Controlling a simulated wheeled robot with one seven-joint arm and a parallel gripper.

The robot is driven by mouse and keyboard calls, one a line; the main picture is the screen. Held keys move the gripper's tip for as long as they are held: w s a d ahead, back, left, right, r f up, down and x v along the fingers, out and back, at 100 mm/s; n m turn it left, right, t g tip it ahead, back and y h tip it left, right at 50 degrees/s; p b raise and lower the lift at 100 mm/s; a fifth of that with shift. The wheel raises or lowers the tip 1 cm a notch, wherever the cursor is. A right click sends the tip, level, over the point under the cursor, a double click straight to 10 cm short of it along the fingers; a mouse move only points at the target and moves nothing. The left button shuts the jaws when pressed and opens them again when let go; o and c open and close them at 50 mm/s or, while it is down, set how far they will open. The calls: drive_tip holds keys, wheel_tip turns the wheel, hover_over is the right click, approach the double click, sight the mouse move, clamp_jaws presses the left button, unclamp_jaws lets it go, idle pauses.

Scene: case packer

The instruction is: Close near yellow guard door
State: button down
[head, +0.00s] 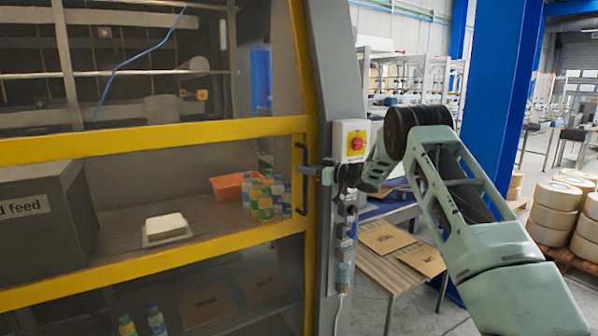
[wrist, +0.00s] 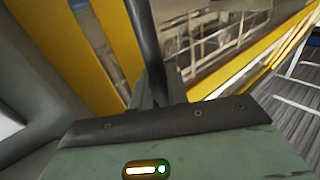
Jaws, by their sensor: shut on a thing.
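The yellow-framed guard door (head: 150,138) with clear panels fills the left of the head view. Its right edge lies against the grey machine post (head: 345,60), and no gap shows there. A dark vertical bar handle (head: 301,180) sits near that edge. My gripper (head: 318,173) reaches in from the right and is shut on the handle. In the wrist view the dark handle (wrist: 143,40) runs down between my fingers (wrist: 155,92), with yellow frame (wrist: 115,45) beside it. The fingertips are partly hidden behind the gripper body.
Behind the door are bottles (head: 265,198), an orange tray (head: 228,187) and a grey feed box (head: 40,220). A table with flat cartons (head: 385,237) stands right of the post.

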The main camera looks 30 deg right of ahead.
drive_tip(key=shift+d, duration=0.25)
drive_tip(key=c, duration=1.4)
unclamp_jaws()
drive_tip(key=shift+d, duration=0.1)
drive_tip(key=shift+c, duration=0.2)
drive_tip(key=b+v, duration=0.4)
drive_tip(key=v, duration=1.3)
drive_tip(key=shift+s, duration=0.2)
